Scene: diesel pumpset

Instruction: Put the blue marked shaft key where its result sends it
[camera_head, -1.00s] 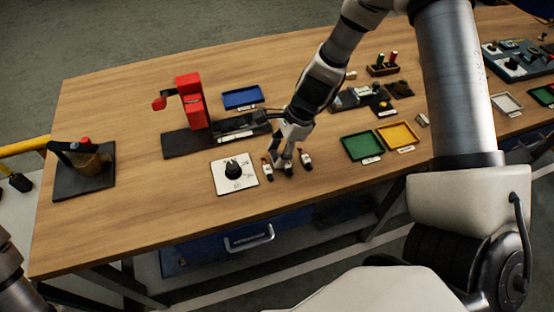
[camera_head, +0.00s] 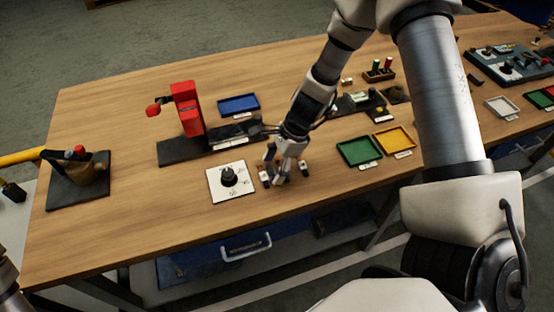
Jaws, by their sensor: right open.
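My right gripper (camera_head: 282,177) is open, pointing down just above the front part of the wooden bench. Two small pale items with dark ends stand beside its fingers, one on the left (camera_head: 264,178) and one on the right (camera_head: 303,168). The fingers hide what is between them. I cannot make out a blue mark on any small piece, so I cannot tell which is the blue marked shaft key. A white plate with a black dial (camera_head: 229,175) lies left of the gripper. Coloured trays lie around: blue (camera_head: 239,103), green (camera_head: 358,150) and yellow (camera_head: 394,141). My left gripper is out of view.
A red press-like fixture (camera_head: 187,108) on a dark base stands behind the dial plate. A dark board with a tan holder (camera_head: 80,178) is at the far left. A rack (camera_head: 379,72) and a grey tray (camera_head: 502,108) lie to the right. The front-left bench (camera_head: 135,215) is bare.

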